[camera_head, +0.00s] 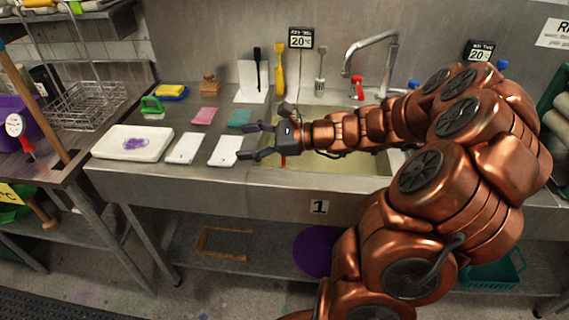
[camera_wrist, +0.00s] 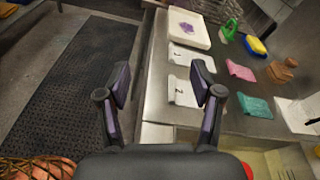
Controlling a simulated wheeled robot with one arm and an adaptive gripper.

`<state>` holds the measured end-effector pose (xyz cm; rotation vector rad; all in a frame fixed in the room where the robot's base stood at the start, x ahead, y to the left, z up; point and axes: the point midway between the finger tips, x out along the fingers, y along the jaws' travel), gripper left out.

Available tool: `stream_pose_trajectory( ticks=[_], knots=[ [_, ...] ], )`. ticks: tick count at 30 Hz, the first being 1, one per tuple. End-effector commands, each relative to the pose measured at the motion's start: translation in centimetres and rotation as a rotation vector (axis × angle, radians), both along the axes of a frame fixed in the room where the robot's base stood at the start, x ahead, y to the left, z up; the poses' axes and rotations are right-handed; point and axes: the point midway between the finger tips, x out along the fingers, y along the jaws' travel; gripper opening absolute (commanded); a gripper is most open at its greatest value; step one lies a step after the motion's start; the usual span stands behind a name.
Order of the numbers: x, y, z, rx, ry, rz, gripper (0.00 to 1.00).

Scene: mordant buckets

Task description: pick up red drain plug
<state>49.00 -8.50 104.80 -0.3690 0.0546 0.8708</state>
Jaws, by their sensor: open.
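A small red object, which looks like the red drain plug (camera_head: 283,161), shows below my gripper at the left end of the sink in the head view. Most of it is hidden by the gripper. In the wrist view a red rounded shape (camera_wrist: 247,172) shows at the bottom edge, partly cut off. My gripper (camera_head: 246,141) is open and empty, pointing left over the counter near the sink's left edge. In the wrist view its two dark fingers (camera_wrist: 162,82) are spread apart, with the counter's front edge and floor beyond them.
The sink basin (camera_head: 340,169) holds yellowish liquid. White cards (camera_head: 186,148), a white tray (camera_head: 133,143) with a purple patch, and pink (camera_head: 203,116) and teal (camera_head: 239,118) cloths lie left of it. A faucet (camera_head: 372,55) and another red object (camera_head: 357,88) stand behind.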

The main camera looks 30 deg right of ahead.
Motion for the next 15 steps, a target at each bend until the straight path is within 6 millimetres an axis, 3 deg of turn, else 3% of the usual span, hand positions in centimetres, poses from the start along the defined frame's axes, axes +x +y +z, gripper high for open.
stream_pose_trajectory(
  ticks=[1, 6, 10, 15],
  knots=[
    [0.7, -3.3, -0.3, 0.072, 0.012, -0.094, 0.66],
    [1.7, -12.3, -1.1, 0.272, 0.035, -0.340, 0.66],
    [1.4, -16.6, -1.7, 0.364, 0.041, -0.449, 0.66],
    [1.2, -18.4, -2.4, 0.406, 0.044, -0.495, 0.66]
  ],
)
